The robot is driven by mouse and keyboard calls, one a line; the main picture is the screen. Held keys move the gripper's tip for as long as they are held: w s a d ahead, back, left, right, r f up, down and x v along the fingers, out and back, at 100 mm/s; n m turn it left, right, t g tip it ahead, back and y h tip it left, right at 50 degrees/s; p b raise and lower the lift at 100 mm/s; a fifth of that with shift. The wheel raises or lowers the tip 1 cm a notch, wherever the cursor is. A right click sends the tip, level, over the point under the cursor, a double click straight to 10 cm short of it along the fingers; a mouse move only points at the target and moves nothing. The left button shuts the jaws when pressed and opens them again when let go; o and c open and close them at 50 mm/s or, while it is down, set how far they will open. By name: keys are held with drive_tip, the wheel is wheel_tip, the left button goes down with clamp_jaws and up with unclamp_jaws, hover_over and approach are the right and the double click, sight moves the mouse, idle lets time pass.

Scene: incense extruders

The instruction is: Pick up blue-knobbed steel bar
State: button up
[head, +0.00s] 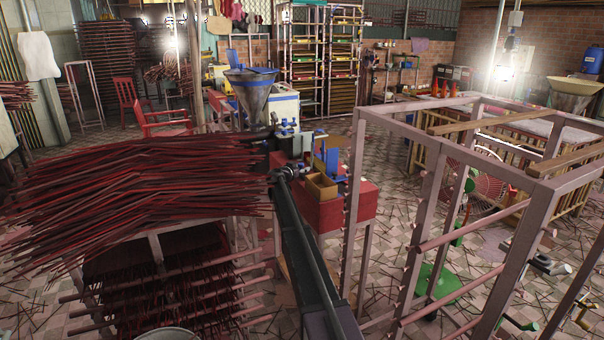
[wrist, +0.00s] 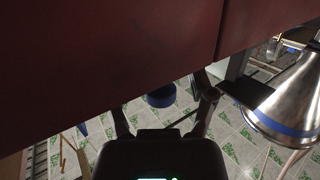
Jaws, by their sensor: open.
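In the wrist view, my gripper (wrist: 163,112) is open, with its two fingers spread apart and nothing visible clamped between them. A round dark blue piece (wrist: 161,95) shows beyond the fingers, in the gap between them. It may be the blue knob, but its bar is not visible and I cannot tell its distance. A large dark red surface fills the top of the wrist view and hides what is behind it. In the head view, my arm reaches away toward the machine, and my gripper cannot be made out clearly among the dark parts. No steel bar shows clearly there.
A steel funnel with a blue band (head: 250,92) stands beyond my arm; a similar funnel shows in the wrist view (wrist: 288,105). A red machine base (head: 345,208) is right of my arm. Incense sticks (head: 130,200) lie left. A metal frame (head: 420,225) stands right.

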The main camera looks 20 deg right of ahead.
clamp_jaws()
drive_tip(key=shift+r, duration=0.2)
idle(0.5)
wheel_tip(320, 180, up, 10)
drive_tip(key=p, duration=1)
drive_tip(key=shift+f, duration=0.2)
drive_tip(key=shift+r, duration=0.15)
idle(0.4)
